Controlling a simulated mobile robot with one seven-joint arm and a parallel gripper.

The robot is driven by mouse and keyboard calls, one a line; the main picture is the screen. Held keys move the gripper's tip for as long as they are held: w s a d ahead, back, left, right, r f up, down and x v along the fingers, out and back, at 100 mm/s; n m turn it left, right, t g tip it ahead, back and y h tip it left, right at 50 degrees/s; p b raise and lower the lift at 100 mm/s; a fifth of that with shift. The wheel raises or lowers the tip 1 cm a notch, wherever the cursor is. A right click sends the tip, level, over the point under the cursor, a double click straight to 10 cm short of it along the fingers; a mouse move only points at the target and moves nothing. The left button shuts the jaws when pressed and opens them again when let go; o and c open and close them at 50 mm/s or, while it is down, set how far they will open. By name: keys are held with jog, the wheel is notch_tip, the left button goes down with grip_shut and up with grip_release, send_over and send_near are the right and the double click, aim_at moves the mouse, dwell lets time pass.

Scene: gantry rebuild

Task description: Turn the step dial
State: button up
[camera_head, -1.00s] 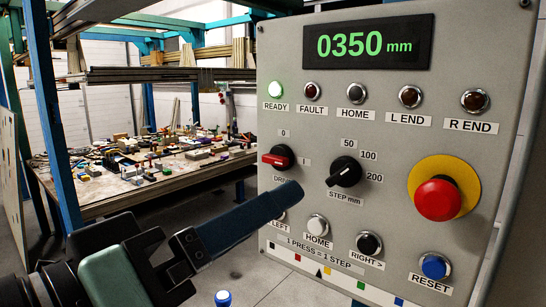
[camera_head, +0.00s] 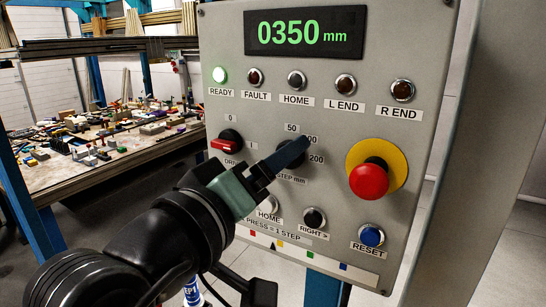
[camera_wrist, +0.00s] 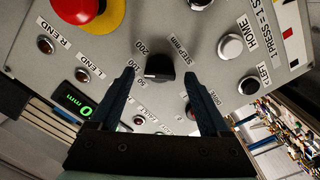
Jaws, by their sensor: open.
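The step dial (camera_wrist: 160,69) is a black knob on the grey control panel (camera_head: 330,220), with marks 50, 100 and 200 around it. In the wrist view my gripper (camera_wrist: 162,78) is open, with one blue finger on each side of the dial. I cannot tell whether the fingers touch it. In the head view my gripper (camera_head: 290,155) covers most of the dial (camera_head: 316,142) and part of its labels. In the wrist view the dial's pointer line faces left, toward the 50 to 200 marks; the exact mark is unclear.
A red emergency button (camera_head: 369,180) on a yellow disc is right of the dial. A red-handled switch (camera_head: 227,143) is left of it. A cluttered table (camera_head: 60,182) stands behind.

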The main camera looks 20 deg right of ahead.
grip_shut()
dwell(0.4)
jog(key=shift+m+b, duration=3.5)
jog(key=shift+m, duration=1)
grip_release()
